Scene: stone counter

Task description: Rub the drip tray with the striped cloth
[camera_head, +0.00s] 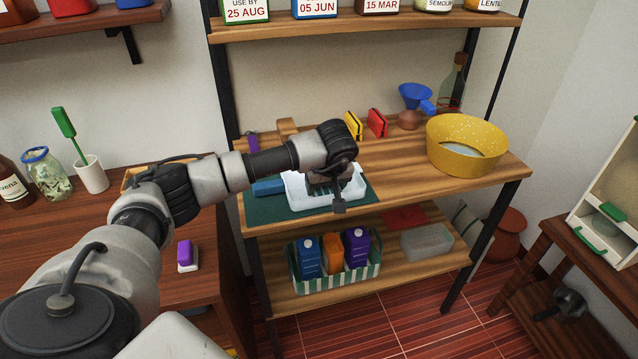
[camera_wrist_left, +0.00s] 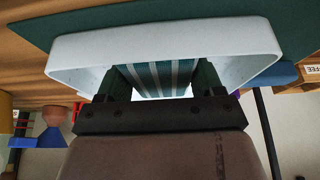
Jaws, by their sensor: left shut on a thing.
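The white drip tray (camera_head: 296,195) sits on a dark green mat (camera_head: 258,215) on the wooden shelf unit's middle board. In the left wrist view the tray (camera_wrist_left: 80,55) fills the upper part, with its walls around the fingers. My left gripper (camera_head: 328,190) points down into the tray. It is shut on the striped cloth (camera_wrist_left: 155,75), which is teal with pale stripes and shows between the two fingers. The cloth is low inside the tray; whether it presses on the floor is hidden. My right gripper is not in view.
A blue block (camera_head: 268,187) lies left of the tray. A striped crate with cartons (camera_head: 334,282) is on the board below.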

